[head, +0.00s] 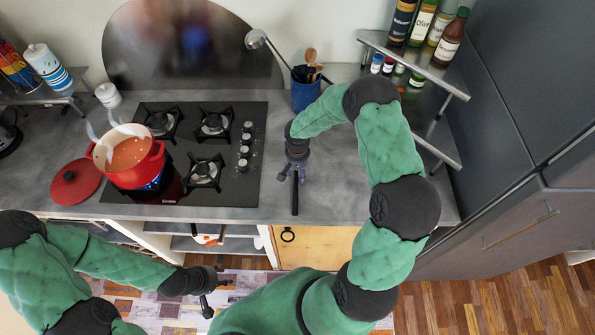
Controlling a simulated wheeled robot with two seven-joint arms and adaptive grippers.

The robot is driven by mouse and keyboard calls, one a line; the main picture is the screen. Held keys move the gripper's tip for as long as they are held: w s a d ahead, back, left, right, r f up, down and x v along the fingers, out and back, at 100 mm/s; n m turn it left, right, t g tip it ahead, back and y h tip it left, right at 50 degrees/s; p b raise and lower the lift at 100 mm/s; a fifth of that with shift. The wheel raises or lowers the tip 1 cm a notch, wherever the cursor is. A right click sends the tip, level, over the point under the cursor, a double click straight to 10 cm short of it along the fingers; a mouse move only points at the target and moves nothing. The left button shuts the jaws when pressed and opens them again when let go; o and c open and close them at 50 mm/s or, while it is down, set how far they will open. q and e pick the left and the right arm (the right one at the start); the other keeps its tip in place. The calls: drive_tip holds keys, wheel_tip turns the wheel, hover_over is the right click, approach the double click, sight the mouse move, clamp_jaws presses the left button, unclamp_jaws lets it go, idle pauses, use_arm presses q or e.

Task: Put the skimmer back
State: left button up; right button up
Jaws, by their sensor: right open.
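My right gripper (292,174) is open, pointing down over the counter to the right of the hob. A narrow dark bar (295,197), which looks like the skimmer's handle, runs from between its fingers toward the counter's front edge. The other end of the bar is hidden by the gripper, and I cannot tell whether the fingers touch it. A blue utensil pot (305,93) stands behind the gripper with wooden utensils and a long metal ladle-like tool (256,40) leaning out to the left. My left gripper (213,295) is low in front of the counter; its jaw state is unclear.
A red pot (129,158) with orange contents sits on the black hob (233,180), its red lid (75,182) to the left. A corner shelf (416,60) with bottles and small jars stands at the right. Bare counter (340,190) lies right of my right gripper.

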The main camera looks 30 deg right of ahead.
sight(297, 174)
drive_tip(key=shift+p, duration=0.5)
wheel_tip(297, 174, up, 11)
drive_tip(key=shift+s+a+b, duration=0.15)
drive_tip(key=shift+a+b, duration=0.15)
drive_tip(key=shift+b, duration=0.05)
